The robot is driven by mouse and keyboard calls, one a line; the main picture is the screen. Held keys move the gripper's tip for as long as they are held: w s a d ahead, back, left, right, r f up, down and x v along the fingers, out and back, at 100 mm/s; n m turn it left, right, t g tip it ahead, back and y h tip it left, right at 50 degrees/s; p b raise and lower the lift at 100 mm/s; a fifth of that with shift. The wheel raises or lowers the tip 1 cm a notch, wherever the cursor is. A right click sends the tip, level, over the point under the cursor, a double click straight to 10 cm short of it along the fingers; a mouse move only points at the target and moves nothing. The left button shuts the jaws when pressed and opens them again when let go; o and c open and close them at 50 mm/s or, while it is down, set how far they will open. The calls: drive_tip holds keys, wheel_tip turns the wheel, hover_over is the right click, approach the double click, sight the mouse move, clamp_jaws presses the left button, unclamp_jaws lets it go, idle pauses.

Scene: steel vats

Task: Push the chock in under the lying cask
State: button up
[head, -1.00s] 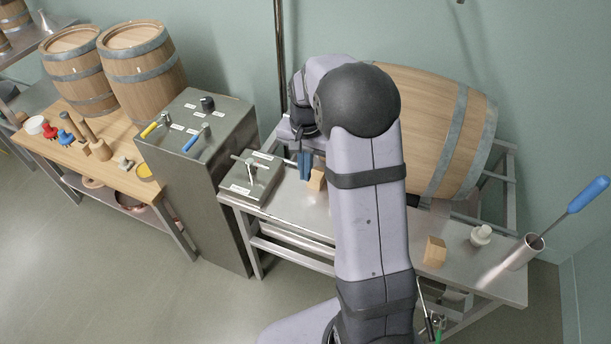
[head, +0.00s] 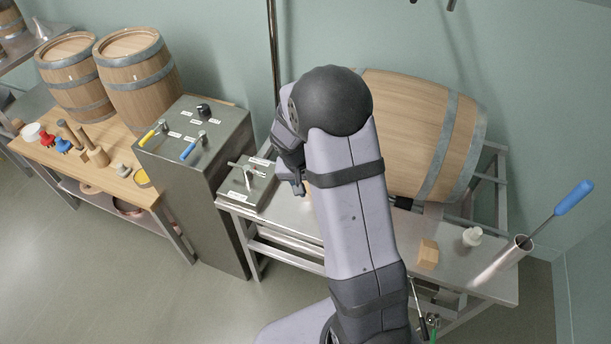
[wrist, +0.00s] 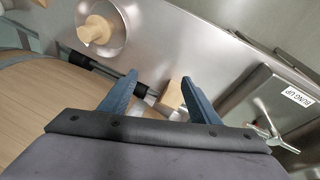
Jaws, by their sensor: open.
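The lying cask (head: 415,130) rests on its side on a steel stand at the back of the bench. Its staves fill the left of the wrist view (wrist: 40,110). A small wooden block, apparently the chock (wrist: 172,95), is on the steel bench beside the cask, apart from it. In the head view only a sliver of this block (head: 308,199) shows beside my arm. My gripper (head: 298,188) is open above the bench. In the wrist view its blue fingers (wrist: 158,78) frame the block, which appears nearer the right finger. Contact cannot be told.
A lever box (head: 247,186) stands left of my gripper. A round dish (wrist: 122,35) with a wooden piece (wrist: 95,30) is in the wrist view.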

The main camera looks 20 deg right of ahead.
drive_tip(key=shift+w+a+m+t, duration=0.25)
drive_tip(key=shift+w+m+t, duration=0.45)
drive_tip(key=shift+w, duration=0.45)
drive_tip(key=shift+w+a+m+t, duration=0.25)
drive_tip(key=shift+w+m+t, duration=0.45)
drive_tip(key=shift+w, duration=0.45)
drive_tip(key=shift+x, duration=3.7)
drive_tip(key=shift+a, duration=0.1)
drive_tip(key=c, duration=1.2)
drive_tip(key=shift+w+d+p, duration=1.15)
drive_tip(key=shift+p, duration=0.15)
drive_tip(key=shift+r, duration=0.1)
drive_tip(key=shift+w+d, duration=0.1)
